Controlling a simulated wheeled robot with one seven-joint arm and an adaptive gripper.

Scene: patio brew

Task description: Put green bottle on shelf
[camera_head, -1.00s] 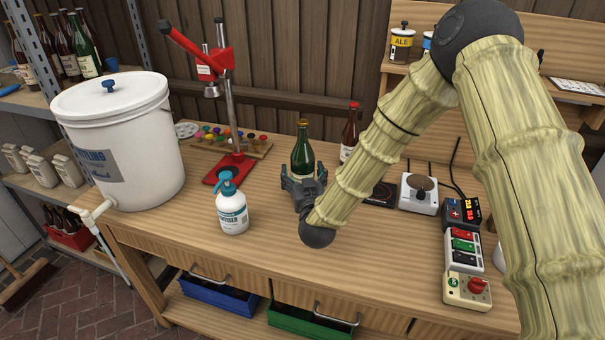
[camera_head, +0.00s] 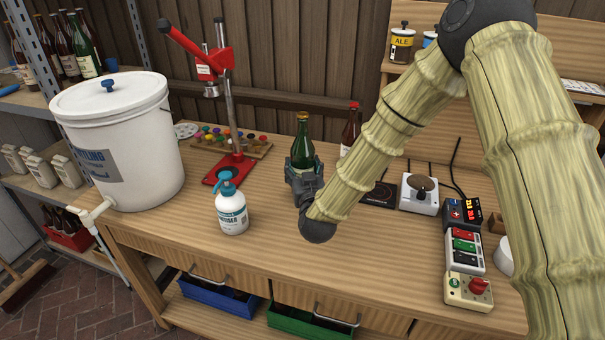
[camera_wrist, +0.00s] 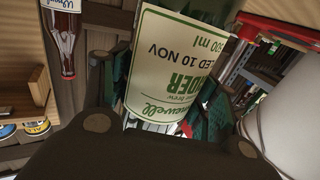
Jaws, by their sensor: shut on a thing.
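The green bottle (camera_head: 302,146) stands upright in my gripper (camera_head: 303,172), near the middle of the workbench. My gripper is shut around its lower body. In the wrist view the white label of the green bottle (camera_wrist: 172,68) fills the space between the gripper's fingers (camera_wrist: 150,95). Whether the bottle's base touches the bench is hidden by the gripper. The shelf (camera_head: 22,101) on the left, on a grey metal rack, holds several dark and green bottles (camera_head: 78,45).
The bench (camera_head: 270,235) carries a white bucket (camera_head: 135,150), a red capper (camera_head: 229,120), a spray bottle (camera_head: 231,210) and a brown bottle (camera_head: 350,130). A scale (camera_head: 419,195) and switch boxes (camera_head: 463,250) stand to the right. The front middle of the bench is clear.

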